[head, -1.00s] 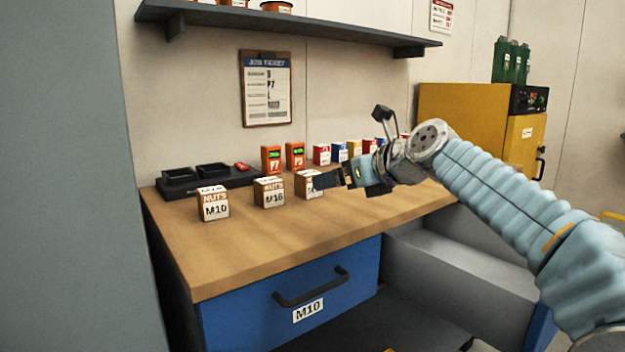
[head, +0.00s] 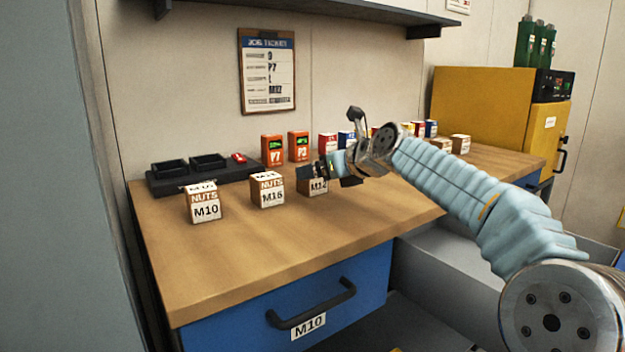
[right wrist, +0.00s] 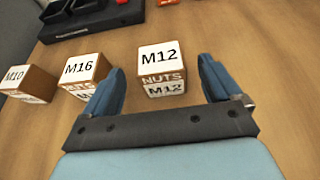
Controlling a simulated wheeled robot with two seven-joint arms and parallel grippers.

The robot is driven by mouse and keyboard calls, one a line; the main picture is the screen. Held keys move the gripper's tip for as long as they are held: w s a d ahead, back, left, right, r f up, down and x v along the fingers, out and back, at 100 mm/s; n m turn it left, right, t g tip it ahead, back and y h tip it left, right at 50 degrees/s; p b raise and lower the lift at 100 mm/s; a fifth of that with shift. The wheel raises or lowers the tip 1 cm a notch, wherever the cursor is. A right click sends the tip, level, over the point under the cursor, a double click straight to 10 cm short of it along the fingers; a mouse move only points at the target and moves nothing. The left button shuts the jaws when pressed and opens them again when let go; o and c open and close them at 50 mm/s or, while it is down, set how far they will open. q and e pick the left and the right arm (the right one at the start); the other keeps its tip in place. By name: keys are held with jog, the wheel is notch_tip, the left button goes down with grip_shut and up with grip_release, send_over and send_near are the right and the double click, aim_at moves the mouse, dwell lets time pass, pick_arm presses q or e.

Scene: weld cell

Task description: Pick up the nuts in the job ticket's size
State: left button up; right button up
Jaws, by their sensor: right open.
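The job ticket (head: 268,72) hangs on the wall; a line on it appears to read M12. Three boxes of nuts stand in a row on the bench: M10 (head: 205,205), M16 (head: 267,190) and M12 (head: 312,187). In the right wrist view, the M12 box (right wrist: 162,68) stands between and just ahead of the fingertips of my right gripper (right wrist: 160,75), which is open and empty. The M16 box (right wrist: 84,72) is just left of the left finger, and the M10 box (right wrist: 28,82) is farther left. In the head view my right gripper (head: 320,170) partly hides the M12 box. My left gripper is out of view.
Small coloured boxes (head: 328,142) line the back, partly behind my arm. A yellow cabinet (head: 485,105) stands at the right. The bench front (head: 225,260) is clear.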

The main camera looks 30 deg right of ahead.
jog(key=x, duration=0.4)
jog(key=shift+w+f, duration=0.25)
jog(key=shift+f, duration=0.05)
jog(key=shift+r, duration=0.15)
jog(key=c, duration=1.4)
